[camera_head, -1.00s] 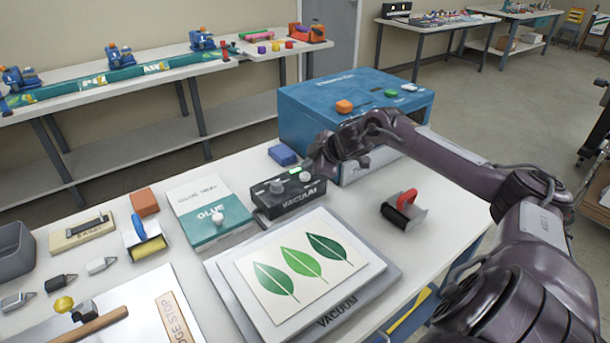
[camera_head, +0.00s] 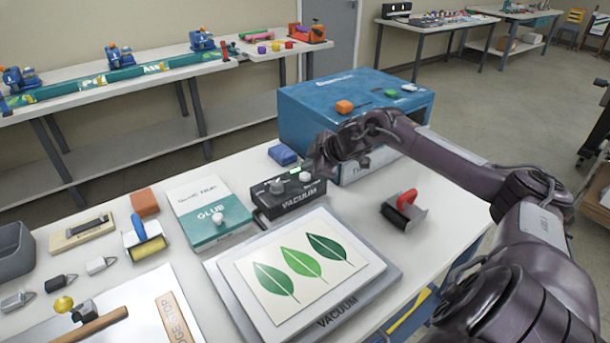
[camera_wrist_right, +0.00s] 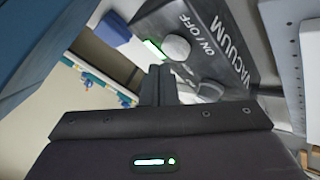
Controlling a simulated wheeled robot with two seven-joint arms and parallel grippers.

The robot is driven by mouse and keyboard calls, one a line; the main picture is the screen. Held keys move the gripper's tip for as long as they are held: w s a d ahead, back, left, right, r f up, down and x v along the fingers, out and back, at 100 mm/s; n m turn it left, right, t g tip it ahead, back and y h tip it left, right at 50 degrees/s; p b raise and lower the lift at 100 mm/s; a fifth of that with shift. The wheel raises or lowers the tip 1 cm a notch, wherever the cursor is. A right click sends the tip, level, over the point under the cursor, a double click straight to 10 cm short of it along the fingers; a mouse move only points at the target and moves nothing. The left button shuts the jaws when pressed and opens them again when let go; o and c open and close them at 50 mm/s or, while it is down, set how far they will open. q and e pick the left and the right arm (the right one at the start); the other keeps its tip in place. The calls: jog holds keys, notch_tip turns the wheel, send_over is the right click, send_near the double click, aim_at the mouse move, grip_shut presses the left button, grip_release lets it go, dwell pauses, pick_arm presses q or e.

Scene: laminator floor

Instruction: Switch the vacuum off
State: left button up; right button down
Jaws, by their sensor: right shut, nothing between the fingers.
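The vacuum control box (camera_head: 287,196) is a dark box lettered VACUUM, standing behind the vacuum plate (camera_head: 222,281). It has a grey knob and a pale round button on top. In the right wrist view the box (camera_wrist_right: 212,42) shows ON/OFF beside the pale button (camera_wrist_right: 177,47) and a lit green strip (camera_wrist_right: 153,48). My right gripper (camera_head: 318,168) is at the box's right end; its shut, empty fingertips (camera_wrist_right: 159,70) are close to the button. I cannot tell whether they touch it. My left gripper is out of view.
A blue machine (camera_head: 300,110) with coloured buttons stands behind my right arm. A print with three green leaves (camera_head: 290,290) lies on the vacuum plate.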

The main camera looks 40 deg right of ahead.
aim_at(309, 177)
jog(key=shift+f, duration=0.15)
dwell(0.3)
jog(key=shift+f, duration=0.35)
jog(key=shift+f, duration=0.35)
dwell(0.4)
jog(key=shift+r, duration=0.1)
jog(key=shift+r+p, duration=0.7)
jog(key=shift+r, duration=0.05)
notch_tip(309, 177, up, 6)
jog(key=p, duration=0.5)
